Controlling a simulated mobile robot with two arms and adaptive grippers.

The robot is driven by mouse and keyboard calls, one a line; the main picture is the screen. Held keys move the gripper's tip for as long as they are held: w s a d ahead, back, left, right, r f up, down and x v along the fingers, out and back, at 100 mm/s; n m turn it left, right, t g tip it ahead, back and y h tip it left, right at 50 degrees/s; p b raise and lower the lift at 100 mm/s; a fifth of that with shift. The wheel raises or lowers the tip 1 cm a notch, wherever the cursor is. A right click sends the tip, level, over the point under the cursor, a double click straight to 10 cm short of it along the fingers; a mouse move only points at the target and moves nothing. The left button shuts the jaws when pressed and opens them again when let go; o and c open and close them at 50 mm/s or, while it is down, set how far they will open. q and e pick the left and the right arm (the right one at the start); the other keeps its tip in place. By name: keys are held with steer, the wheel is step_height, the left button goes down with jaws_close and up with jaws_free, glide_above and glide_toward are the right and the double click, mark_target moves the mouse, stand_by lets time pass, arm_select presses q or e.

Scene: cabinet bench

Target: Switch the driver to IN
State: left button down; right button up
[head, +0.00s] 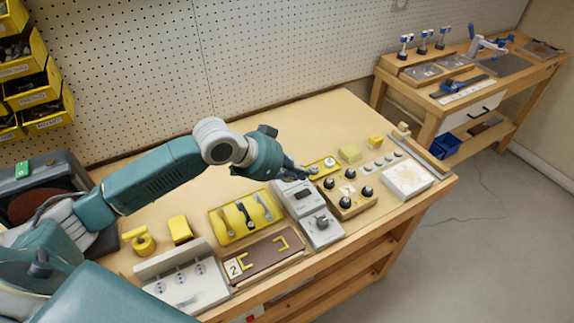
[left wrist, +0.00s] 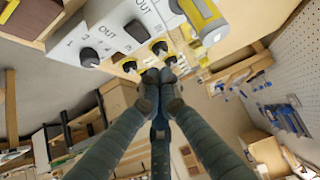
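I cannot tell for certain which device is the driver. Grey units stand at the bench middle: one with a dark rectangular part (head: 295,197), one with a black knob (head: 321,228). Beside them is a wooden block (head: 341,205) with several black knobs on yellow bases. The left wrist view shows white panels marked OUT, a black knob (left wrist: 88,57), and a yellow-framed device (left wrist: 206,22). My left gripper (head: 308,173) hovers by the far end of the grey units; in the wrist view its fingertips (left wrist: 159,74) are together, apparently empty. My right gripper is not in view.
A yellow tray of tools (head: 222,233), a brown board (head: 262,258) and a white socket panel (head: 185,285) lie to the left. A white tile (head: 406,178) lies at the right end. A second bench (head: 440,85) stands behind. The back of my bench is clear.

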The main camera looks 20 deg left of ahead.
mark_target(303, 191)
arm_select(q)
steer(key=f, duration=0.2)
steer(key=w+f, duration=0.1)
steer(key=f, duration=0.1)
steer(key=shift+d+p, duration=0.35)
steer(key=shift+s+f, duration=0.1)
steer(key=shift+f, duration=0.45)
steer(key=p, duration=0.3)
steer(key=shift+w+d+r+g+y, duration=0.1)
steer(key=shift+w+g+y, duration=0.15)
steer(key=shift+g+y, duration=0.05)
steer(key=shift+f+b, duration=0.45)
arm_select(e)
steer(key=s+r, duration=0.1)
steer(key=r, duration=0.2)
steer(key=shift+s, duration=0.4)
arm_select(q)
steer(key=shift+w+d, duration=0.1)
